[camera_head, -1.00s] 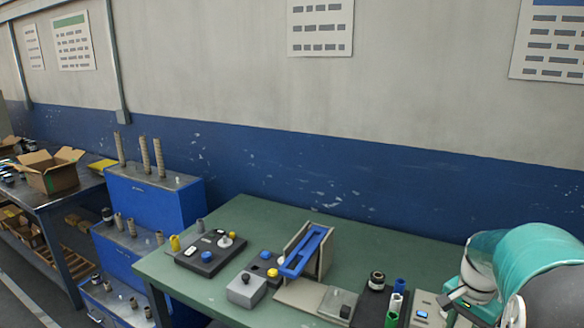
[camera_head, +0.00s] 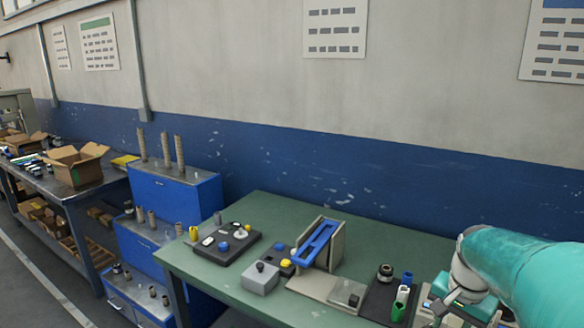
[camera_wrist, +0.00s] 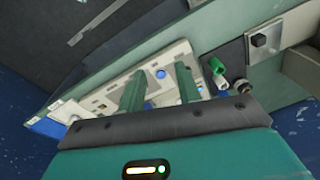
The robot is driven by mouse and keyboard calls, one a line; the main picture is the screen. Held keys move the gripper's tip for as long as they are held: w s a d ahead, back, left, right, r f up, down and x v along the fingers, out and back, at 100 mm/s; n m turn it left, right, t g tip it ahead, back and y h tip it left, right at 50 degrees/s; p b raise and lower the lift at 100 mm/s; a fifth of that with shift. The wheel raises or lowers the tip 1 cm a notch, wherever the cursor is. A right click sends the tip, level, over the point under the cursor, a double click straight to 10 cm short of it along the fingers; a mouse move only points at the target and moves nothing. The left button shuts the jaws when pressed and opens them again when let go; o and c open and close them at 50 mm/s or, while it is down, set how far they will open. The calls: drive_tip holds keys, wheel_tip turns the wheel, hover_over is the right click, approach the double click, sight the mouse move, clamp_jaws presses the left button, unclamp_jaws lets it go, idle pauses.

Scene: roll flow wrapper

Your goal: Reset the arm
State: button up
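My arm in teal comes in from the right edge of the head view, and my gripper (camera_head: 447,306) is low at the right, over the right end of the green table (camera_head: 232,288). In the wrist view my gripper (camera_wrist: 160,82) shows two green fingers set well apart, with nothing between them. Beyond the fingers lies a light panel (camera_wrist: 98,98) with small blue parts. I cannot tell the exact height of the fingers over it.
A blue sloped chute (camera_head: 316,244), a dark control box (camera_head: 224,244) and a grey button box (camera_head: 261,278) stand on the table. Green and blue cylinders (camera_head: 400,303) stand close to my gripper. A blue stepped rack (camera_head: 175,205) and a bench with an open carton (camera_head: 75,170) are at left.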

drive_tip(key=s+a+r+n+t, duration=0.2)
drive_tip(key=s+a+n, duration=0.3)
drive_tip(key=a, duration=0.5)
drive_tip(key=s+a+r+n+t, duration=0.2)
drive_tip(key=s+a+n, duration=0.3)
drive_tip(key=a, duration=0.5)
drive_tip(key=shift+v, duration=0.95)
drive_tip(key=shift+s, duration=0.15)
